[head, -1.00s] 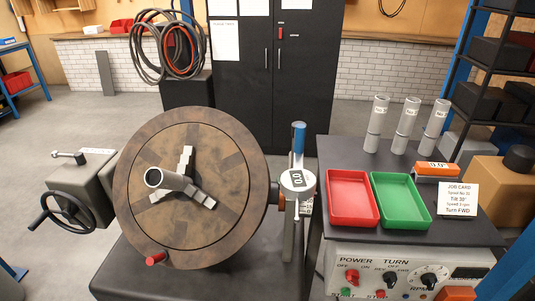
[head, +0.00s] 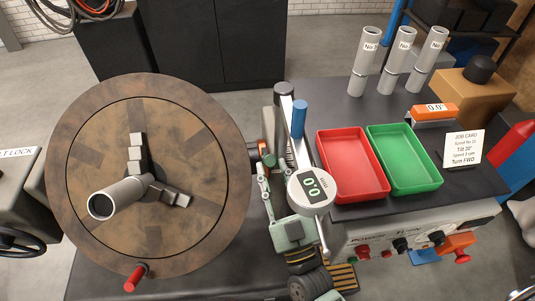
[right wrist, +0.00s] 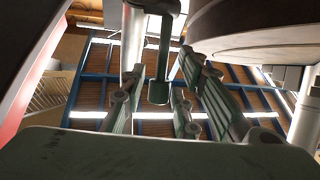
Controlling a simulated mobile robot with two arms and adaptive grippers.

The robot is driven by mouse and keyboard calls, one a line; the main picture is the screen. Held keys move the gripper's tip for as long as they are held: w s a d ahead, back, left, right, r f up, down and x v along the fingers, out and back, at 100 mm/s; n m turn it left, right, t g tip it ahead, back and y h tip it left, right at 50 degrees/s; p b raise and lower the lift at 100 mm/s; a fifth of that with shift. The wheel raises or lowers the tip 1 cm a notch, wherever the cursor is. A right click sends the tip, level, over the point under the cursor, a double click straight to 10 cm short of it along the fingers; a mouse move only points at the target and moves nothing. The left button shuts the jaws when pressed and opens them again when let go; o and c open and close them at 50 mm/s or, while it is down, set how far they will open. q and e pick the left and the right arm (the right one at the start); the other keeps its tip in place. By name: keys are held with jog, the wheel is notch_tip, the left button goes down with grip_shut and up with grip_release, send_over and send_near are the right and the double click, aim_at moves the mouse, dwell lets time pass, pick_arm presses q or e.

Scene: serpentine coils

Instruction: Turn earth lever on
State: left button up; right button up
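I cannot single out the earth lever by a label. A blue-handled lever (head: 299,119) stands upright beside a grey post (head: 284,95), right of the large round turntable (head: 85,150). My right gripper (head: 276,160) is in the gap between the turntable and the side table, close to the post and partly hidden by a round dial reading 0.0 (head: 304,203). In the right wrist view its fingers (right wrist: 170,95) are spread apart, and a dark hanging bar (right wrist: 158,92) shows between them, not clearly touched. My left gripper is not in view.
The side table bears a red tray (head: 350,197), a green tray (head: 437,182), several grey tubes and a job card (head: 464,146). A control panel (head: 375,235) with knobs is on its front.

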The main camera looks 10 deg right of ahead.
aim_at(269, 160)
jog(key=x, duration=0.2)
jog(key=shift+w+a+r, duration=0.1)
jog(key=shift+w, duration=0.25)
jog(key=shift+w+a, duration=0.1)
jog(key=shift+w, duration=0.2)
jog(key=shift+w+r, duration=0.1)
jog(key=shift+a, duration=0.1)
grip_shut()
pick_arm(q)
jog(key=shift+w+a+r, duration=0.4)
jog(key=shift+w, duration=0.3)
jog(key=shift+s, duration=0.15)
